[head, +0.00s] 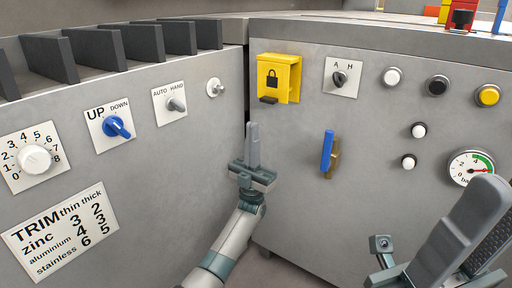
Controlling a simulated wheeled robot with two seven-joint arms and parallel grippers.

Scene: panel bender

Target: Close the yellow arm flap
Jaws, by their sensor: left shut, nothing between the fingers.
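The yellow flap (272,77) with a black padlock sign is at the upper left of the right-hand grey panel. It has a dark tab at its lower edge, and a yellow side part shows at its right. I cannot tell how far it stands open. My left gripper (252,127) is below and a little left of the flap, pointing up, with its fingers together and empty. It appears apart from the flap. My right gripper (499,204) is large in the lower right corner, its fingers apart with nothing seen between them; it is partly cut off.
A blue-handled lever (327,150) sticks out below the flap. An A/H switch (341,78), several push buttons and a pressure gauge (470,168) are to the right. The left panel carries a blue UP/DOWN knob (118,126) and other dials. The panel between gripper and lever is bare.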

